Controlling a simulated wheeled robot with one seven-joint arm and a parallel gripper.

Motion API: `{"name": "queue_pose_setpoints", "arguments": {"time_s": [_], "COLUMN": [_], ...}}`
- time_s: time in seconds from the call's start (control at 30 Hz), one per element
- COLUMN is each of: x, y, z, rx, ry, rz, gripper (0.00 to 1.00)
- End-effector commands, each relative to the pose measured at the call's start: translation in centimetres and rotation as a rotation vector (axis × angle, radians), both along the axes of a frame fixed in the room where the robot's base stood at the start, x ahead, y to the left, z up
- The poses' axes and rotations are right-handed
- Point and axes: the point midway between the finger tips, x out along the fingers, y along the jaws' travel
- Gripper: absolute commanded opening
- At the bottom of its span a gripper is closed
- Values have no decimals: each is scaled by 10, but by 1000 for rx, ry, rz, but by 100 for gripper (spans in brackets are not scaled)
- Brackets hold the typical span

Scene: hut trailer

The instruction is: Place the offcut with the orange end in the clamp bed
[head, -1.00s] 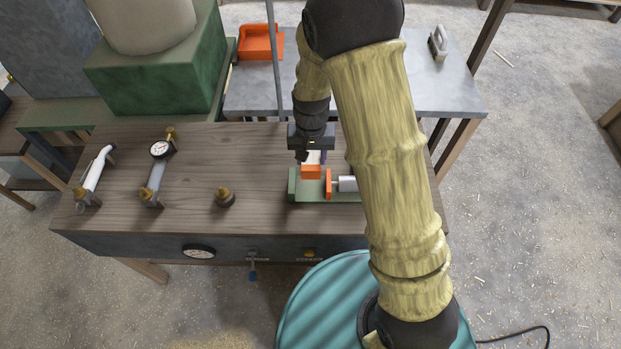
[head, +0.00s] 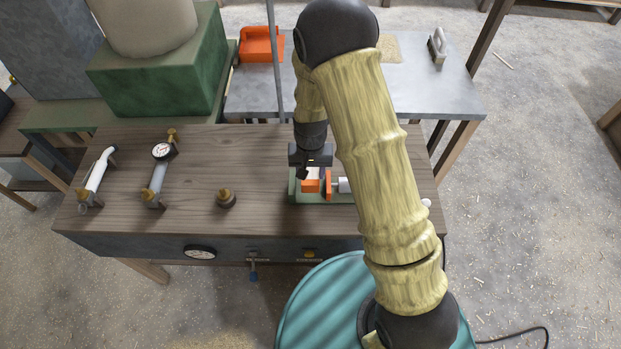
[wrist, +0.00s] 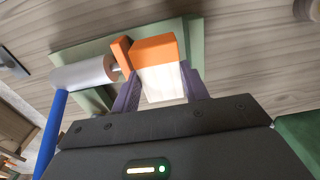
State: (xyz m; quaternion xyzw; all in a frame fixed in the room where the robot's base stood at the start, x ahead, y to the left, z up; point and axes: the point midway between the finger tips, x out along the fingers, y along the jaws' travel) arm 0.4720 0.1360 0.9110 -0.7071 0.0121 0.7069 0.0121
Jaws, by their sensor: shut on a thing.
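The offcut is a pale block with an orange end (head: 309,186). In the wrist view the offcut (wrist: 160,75) sits between the purple fingers of my gripper (wrist: 160,90), which is shut on it. In the head view my gripper (head: 311,170) points down at the clamp. The green clamp bed (head: 292,193) lies under the offcut; its edge shows in the wrist view (wrist: 194,45). The orange clamp jaw (head: 328,185) stands right beside the offcut's orange end, with a pale cylinder (wrist: 84,73) behind it. I cannot tell whether the offcut rests on the bed.
A dark knob (head: 226,198), a gauge fitting (head: 160,152) and a white-handled tool (head: 96,175) stand left on the wooden bench (head: 255,160). A thin pole (head: 275,60) rises behind. An orange tray (head: 260,46) sits on the grey table at the back.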

Motion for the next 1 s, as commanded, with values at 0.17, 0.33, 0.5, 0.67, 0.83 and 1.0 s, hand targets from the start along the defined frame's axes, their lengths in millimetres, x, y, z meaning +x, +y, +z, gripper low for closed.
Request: {"name": "queue_pose_setpoints", "arguments": {"time_s": [0.17, 0.33, 0.5, 0.67, 0.83, 1.0], "x": [-1, -1, 0, 0, 0, 0], "y": [0, 0, 0, 0, 0, 0], "z": [-6, -28, -41, -42, -45, -44], "rx": [-1, -2, 0, 0, 0, 0], "ry": [3, 4, 1, 0, 0, 0], "rz": [0, 0, 0, 0, 0, 0], "gripper": [18, 18, 18, 18, 18, 54]}}
